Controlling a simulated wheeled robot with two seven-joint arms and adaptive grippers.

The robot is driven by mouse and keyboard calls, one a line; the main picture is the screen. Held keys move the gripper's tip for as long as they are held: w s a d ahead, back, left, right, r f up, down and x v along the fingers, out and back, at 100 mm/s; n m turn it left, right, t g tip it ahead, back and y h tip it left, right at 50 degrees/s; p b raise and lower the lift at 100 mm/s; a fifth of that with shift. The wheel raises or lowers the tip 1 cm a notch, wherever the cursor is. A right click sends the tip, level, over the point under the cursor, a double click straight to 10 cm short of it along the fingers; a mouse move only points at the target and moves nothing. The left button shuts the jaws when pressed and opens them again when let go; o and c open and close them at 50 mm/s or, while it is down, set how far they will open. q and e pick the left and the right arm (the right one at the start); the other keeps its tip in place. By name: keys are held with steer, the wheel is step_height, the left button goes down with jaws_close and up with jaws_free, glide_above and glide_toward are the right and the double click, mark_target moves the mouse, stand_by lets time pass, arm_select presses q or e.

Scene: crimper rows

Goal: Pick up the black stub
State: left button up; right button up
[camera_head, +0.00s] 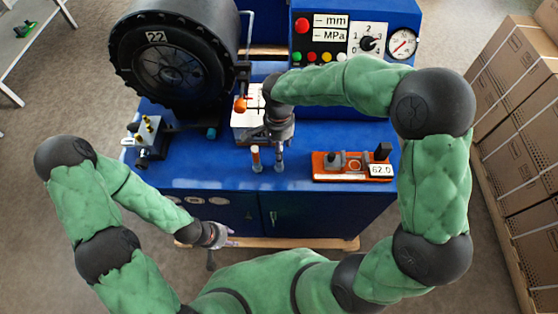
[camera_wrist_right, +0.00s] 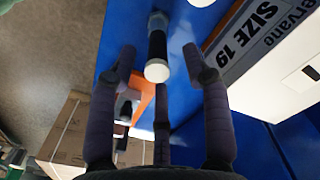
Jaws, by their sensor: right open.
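In the head view my right gripper (camera_head: 279,155) hangs over the front of the blue bench, just in front of the white box; I cannot make out the black stub there. My left gripper (camera_head: 220,238) is low in front of the bench, away from the stub; its fingers are too small to read.
The white box (camera_wrist_right: 285,60) marked SIZE 19 stands close beside the right gripper. A small brown upright piece (camera_head: 255,158) is just left of it. An orange device (camera_head: 325,172) reading 62.0 lies to the right. A large black drum (camera_head: 172,62) and blue control panel (camera_head: 342,20) stand behind.

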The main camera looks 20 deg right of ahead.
steer(key=shift+s+f+b, duration=0.1)
steer(key=shift+f+b, duration=0.4)
steer(key=shift+f, duration=2.25)
steer(key=shift+r, duration=0.1)
jaws_close()
